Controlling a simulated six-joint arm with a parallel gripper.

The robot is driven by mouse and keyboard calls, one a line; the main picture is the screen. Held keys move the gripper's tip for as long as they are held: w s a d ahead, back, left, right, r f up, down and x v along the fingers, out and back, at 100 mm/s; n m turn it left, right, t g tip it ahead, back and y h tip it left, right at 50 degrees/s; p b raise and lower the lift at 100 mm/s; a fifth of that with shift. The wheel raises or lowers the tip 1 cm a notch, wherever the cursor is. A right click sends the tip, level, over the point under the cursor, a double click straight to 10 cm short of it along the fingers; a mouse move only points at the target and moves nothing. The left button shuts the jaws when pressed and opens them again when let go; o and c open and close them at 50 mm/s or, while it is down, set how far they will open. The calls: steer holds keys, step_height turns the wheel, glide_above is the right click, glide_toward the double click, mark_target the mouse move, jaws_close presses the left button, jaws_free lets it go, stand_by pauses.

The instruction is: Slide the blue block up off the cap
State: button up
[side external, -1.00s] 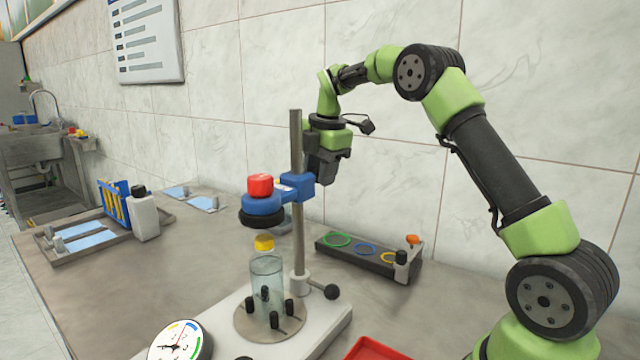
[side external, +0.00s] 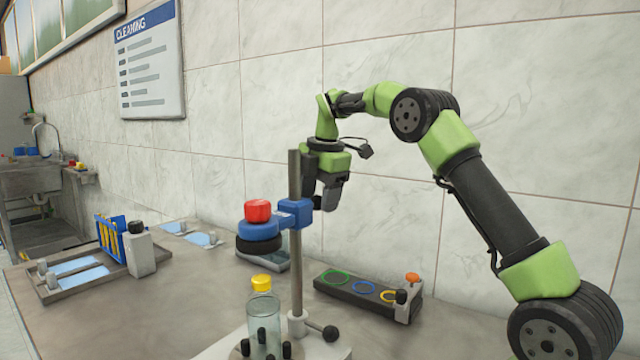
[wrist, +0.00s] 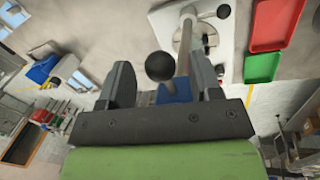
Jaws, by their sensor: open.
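The blue block (side external: 296,212) sits on the upright grey post (side external: 295,255), below its top. It carries a blue head (side external: 258,231) with a red knob (side external: 257,210) and a black ring under it. The yellow cap (side external: 262,283) is on the clear bottle (side external: 262,310), with a visible gap below the black ring. My gripper (side external: 324,200) points down beside the block, to its right. In the wrist view its fingers (wrist: 160,75) are apart, with part of the blue block (wrist: 176,92) showing between them. I cannot tell whether they touch it.
A dark rack (side external: 345,291) with coloured rings stands right of the post. A black ball knob (side external: 330,333) is at the post's foot. Red (wrist: 267,25) and green (wrist: 262,67) trays lie on the right in the wrist view.

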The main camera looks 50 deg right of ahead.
steer(key=r, duration=0.2)
steer(key=s+r, duration=0.1)
steer(key=r, duration=0.2)
steer(key=shift+a+r, duration=0.1)
steer(key=shift+r, duration=0.2)
steer(key=shift+s+r, duration=0.15)
steer(key=shift+r, duration=0.4)
steer(key=s+a+r+m+t, duration=0.4)
steer(key=s+a+r+m, duration=0.1)
steer(key=s+a+m, duration=0.5)
steer(key=s+a+f+m+y, duration=0.1)
steer(key=s+a+f+m, duration=0.3)
steer(key=s+m, duration=0.1)
steer(key=s+a+f+m+t+y, duration=0.1)
steer(key=s+a+f+m, duration=0.3)
steer(key=s, duration=0.4)
steer(key=shift+f+m, duration=0.4)
steer(key=shift+f, duration=0.25)
